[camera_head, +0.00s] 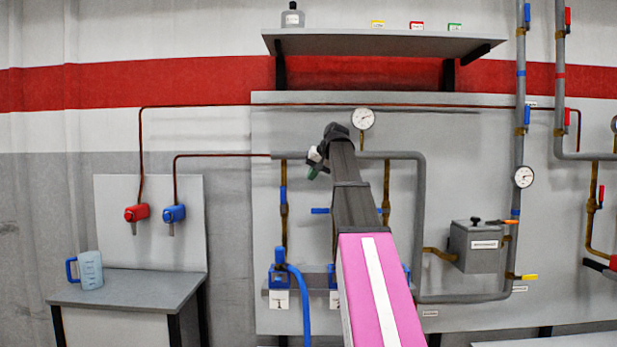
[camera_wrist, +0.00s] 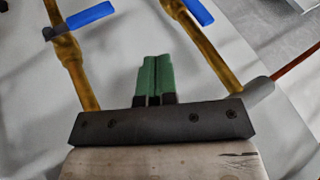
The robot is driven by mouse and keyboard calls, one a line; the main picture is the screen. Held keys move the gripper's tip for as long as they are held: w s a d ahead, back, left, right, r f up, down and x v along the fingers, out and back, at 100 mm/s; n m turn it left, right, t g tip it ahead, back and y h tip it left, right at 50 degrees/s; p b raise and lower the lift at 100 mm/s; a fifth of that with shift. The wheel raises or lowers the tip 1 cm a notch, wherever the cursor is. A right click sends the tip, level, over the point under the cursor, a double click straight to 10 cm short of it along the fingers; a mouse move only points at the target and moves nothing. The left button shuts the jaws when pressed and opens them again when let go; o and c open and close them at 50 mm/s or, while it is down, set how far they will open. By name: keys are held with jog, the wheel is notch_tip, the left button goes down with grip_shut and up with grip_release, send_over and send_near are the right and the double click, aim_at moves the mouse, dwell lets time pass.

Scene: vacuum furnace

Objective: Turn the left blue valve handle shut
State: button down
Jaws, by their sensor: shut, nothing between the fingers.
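The left blue valve handle (camera_head: 283,194) lies upright along its brass pipe (camera_head: 284,228), under the grey horizontal pipe. In the wrist view, where the wall appears upside down, this handle (camera_wrist: 198,11) lies along the brass pipe at upper right. A second blue handle (camera_head: 320,210) sticks out crosswise from the middle pipe; it also shows in the wrist view (camera_wrist: 91,14). My gripper (camera_head: 313,173) is shut and empty, above and right of the left handle. Its green fingers (camera_wrist: 155,62) are together, apart from both handles.
The grey pipe (camera_head: 404,155) and a pressure gauge (camera_head: 363,118) are close to my wrist. A shelf (camera_head: 380,43) juts out above. A blue hose (camera_head: 301,295) hangs below the left valve. A bench with a blue jug (camera_head: 90,270) stands at left.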

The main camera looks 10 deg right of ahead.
aim_at(283, 200)
jog(key=w+a+f, duration=0.4)
jog(key=a+f, duration=0.2)
jog(key=shift+w+a, duration=0.3)
jog(key=shift+w, duration=0.05)
jog(key=shift+w+a+r, duration=0.1)
jog(key=shift+w, duration=0.05)
